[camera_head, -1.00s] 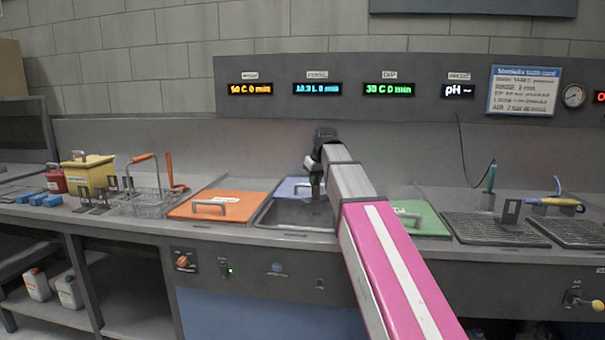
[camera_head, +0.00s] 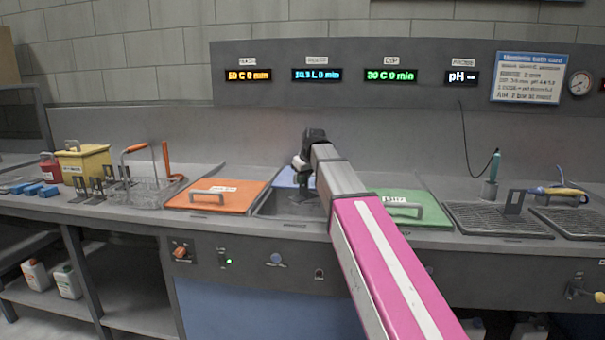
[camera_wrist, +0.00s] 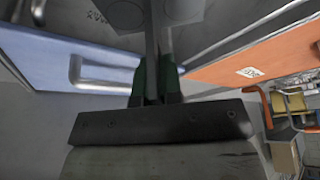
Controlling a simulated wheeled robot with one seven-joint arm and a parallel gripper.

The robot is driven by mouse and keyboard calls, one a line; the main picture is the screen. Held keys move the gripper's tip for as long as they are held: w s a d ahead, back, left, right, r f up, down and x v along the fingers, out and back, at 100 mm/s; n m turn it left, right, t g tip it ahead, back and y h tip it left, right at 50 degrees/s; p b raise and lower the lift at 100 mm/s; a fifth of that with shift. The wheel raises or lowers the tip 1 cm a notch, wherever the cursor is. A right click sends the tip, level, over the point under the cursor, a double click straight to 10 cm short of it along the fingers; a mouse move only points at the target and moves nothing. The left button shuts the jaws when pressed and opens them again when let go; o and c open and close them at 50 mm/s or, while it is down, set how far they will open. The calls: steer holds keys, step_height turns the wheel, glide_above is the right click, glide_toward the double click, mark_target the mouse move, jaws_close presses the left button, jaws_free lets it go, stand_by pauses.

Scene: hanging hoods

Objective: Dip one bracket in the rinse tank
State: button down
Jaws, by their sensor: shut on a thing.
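My gripper (camera_wrist: 157,84) is shut on a thin grey bracket (camera_wrist: 156,35), seen nearly edge-on between the green-sided fingers. In the head view my gripper (camera_head: 298,188) is over the open rinse tank (camera_head: 268,207), with its tips low in the opening. The bracket's lower end is too dark and small there to tell how deep it is. The blue lid (camera_head: 284,178) lies at the back of the tank; its handle also shows in the wrist view (camera_wrist: 95,72). Other dark brackets (camera_head: 97,189) stand on the counter at left.
An orange lid (camera_head: 235,190) covers the tank to the left and a green lid (camera_head: 425,213) the one to the right. A wire basket (camera_head: 148,190) stands left. One dark bracket (camera_head: 514,201) stands on the right drain rack (camera_head: 480,218).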

step_height(320, 180, down, 17)
stand_by(1.4)
steer(key=shift+r, duration=0.1)
stand_by(1.9)
steer(key=shift+r, duration=9.1)
steer(key=shift+r, duration=0.1)
